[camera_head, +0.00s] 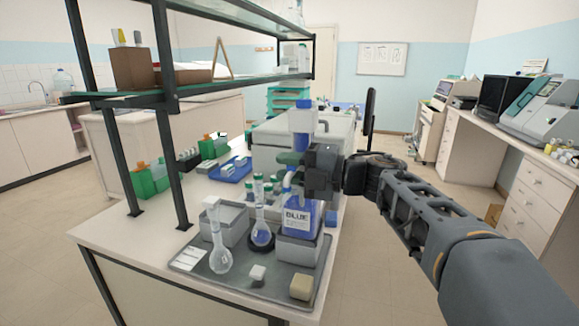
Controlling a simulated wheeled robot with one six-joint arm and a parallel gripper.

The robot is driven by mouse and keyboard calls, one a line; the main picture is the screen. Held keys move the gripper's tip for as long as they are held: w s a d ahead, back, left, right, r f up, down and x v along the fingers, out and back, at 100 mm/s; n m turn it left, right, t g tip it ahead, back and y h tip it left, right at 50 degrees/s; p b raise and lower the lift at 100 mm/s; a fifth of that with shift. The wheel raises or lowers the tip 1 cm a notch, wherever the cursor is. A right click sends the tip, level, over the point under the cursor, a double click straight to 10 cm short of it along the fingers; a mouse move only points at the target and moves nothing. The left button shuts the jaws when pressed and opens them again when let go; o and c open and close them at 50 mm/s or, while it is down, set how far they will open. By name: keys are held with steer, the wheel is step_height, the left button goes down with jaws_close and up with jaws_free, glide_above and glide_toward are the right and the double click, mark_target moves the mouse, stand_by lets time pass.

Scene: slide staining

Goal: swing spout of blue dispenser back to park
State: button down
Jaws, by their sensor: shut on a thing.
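The blue dispenser (297,218) is a bottle of blue liquid with a "BLUE" label. My gripper (308,172) is at spout height in front of the bottle's upper part, shut on the spout. The gripper body hides the bottle neck and the exact contact.
A shelf frame (168,130) stands at the left. The floor to the right is open.

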steer(key=c, duration=0.9)
jaws_free()
steer(key=v, duration=1.3)
steer(key=shift+s+d, duration=0.2)
steer(key=shift+d, duration=0.15)
